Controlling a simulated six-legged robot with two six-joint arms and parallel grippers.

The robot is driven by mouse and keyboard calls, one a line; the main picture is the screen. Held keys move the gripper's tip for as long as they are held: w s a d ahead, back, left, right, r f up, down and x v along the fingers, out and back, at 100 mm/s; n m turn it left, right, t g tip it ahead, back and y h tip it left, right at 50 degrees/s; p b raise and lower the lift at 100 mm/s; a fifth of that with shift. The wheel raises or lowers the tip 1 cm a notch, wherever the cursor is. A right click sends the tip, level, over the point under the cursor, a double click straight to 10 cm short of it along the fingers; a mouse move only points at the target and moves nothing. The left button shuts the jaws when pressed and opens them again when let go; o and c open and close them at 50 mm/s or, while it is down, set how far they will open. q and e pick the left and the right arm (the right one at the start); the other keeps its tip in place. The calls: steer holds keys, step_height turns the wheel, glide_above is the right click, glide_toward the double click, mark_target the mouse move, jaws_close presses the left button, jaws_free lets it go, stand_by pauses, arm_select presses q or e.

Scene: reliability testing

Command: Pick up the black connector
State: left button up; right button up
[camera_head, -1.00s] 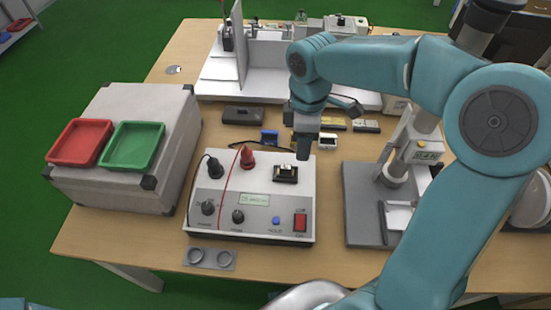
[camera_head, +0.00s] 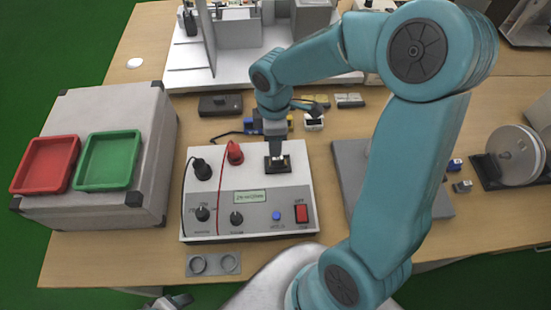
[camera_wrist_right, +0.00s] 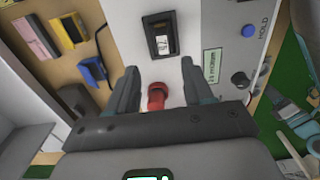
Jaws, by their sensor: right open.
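My right gripper (camera_head: 275,149) is over the back right of the white tester box, at its black socket (camera_head: 278,167). In that view the socket (camera_wrist_right: 162,35) lies beyond the fingertips and holds a small piece with a white label. A black plug (camera_head: 203,169) and a red plug (camera_head: 235,152) stand on the tester. I cannot tell which black part is the named connector. A grey part at the bottom edge looks like my left gripper (camera_head: 174,302); its jaws are unclear.
The tester (camera_head: 255,219) has knobs and a red switch. A grey case (camera_head: 150,205) with red (camera_head: 45,182) and green (camera_head: 92,186) trays is at left. A dark block (camera_head: 220,105) and several small coloured parts lie behind the tester. A grey plate (camera_head: 352,160) stands at right.

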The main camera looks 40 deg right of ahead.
mark_target(278, 161)
steer(key=shift+s+a+f, duration=0.15)
steer(key=shift+s+f, duration=0.1)
steer(key=shift+f, duration=0.2)
steer(key=shift+s+a, duration=0.2)
steer(key=shift+s, duration=0.1)
steer(key=shift+s+d+f, duration=0.1)
steer(key=shift+s+f, duration=0.05)
steer(key=shift+f, duration=0.2)
steer(key=f, duration=0.3)
steer(key=d+f, duration=0.1)
steer(key=shift+w+f, duration=0.2)
steer(key=shift+w, duration=0.05)
steer(key=shift+s+a+f, duration=0.1)
steer(key=shift+s+a, duration=0.1)
steer(key=shift+s, duration=0.05)
steer(key=shift+w+d+f, duration=0.1)
steer(key=shift+w, duration=0.1)
steer(key=shift+c, duration=0.9)
steer(key=c, duration=0.5)
jaws_close()
steer(key=shift+s, duration=0.1)
